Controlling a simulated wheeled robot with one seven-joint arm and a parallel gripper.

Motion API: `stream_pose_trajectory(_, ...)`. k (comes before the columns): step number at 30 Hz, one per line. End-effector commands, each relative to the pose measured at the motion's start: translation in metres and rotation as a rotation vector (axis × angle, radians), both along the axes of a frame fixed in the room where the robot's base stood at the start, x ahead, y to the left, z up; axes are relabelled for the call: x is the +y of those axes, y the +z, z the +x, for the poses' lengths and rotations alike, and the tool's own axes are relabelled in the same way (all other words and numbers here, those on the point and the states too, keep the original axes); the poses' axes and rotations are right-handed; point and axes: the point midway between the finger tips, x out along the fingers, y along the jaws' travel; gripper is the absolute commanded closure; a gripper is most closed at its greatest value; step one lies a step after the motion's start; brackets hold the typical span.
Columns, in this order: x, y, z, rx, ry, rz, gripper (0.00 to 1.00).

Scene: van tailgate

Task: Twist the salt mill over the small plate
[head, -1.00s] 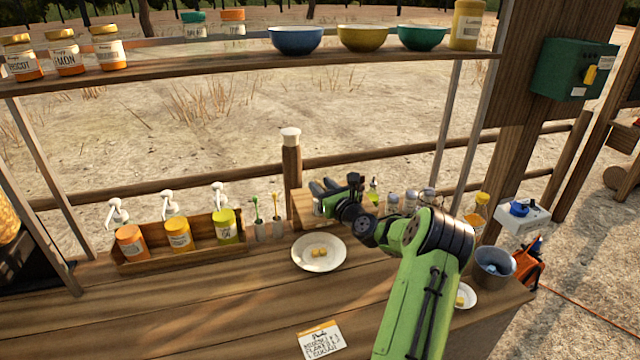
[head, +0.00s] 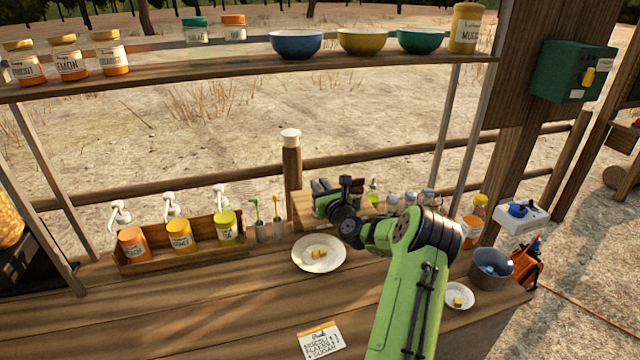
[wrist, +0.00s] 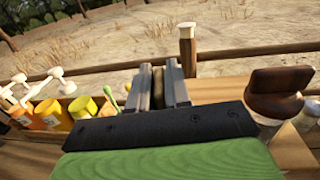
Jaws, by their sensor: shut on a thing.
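My gripper (head: 324,188) is at the back of the counter, over the wooden box and beyond the large plate. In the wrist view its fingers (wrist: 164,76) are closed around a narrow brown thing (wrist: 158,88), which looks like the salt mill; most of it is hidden. A second dark brown, round-topped mill (wrist: 275,92) stands to the right of the fingers. It also shows behind the gripper in the head view (head: 358,186). The small plate (head: 469,301), with yellow cubes on it, lies at the right end of the counter, well apart from my gripper.
A larger white plate (head: 303,262) with yellow pieces lies mid-counter. A wooden rack of pump bottles (head: 190,258) and two brush holders stand left. Small jars, an orange-labelled bottle (head: 472,230) and a grey bucket (head: 492,281) are right. A shelf (head: 250,68) runs above. The front counter is mostly clear.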

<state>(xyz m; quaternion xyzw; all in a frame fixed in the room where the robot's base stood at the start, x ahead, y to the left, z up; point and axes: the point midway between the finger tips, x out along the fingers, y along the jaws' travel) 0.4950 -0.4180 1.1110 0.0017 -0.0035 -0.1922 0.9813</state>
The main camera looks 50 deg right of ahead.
Motion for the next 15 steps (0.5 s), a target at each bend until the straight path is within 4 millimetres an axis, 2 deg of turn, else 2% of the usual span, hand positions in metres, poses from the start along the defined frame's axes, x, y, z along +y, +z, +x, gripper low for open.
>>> stream_pose_trajectory(1, 0.0023, 0.0063, 0.0006, 0.008, -0.040, 0.007, 1.00)
stream_pose_trajectory(6, 0.0019, 0.0068, 0.0004, 0.011, -0.178, 0.005, 1.00)
stream_pose_trajectory(15, 0.0009, 0.0032, -0.0009, 0.007, -0.289, -0.001, 1.00)
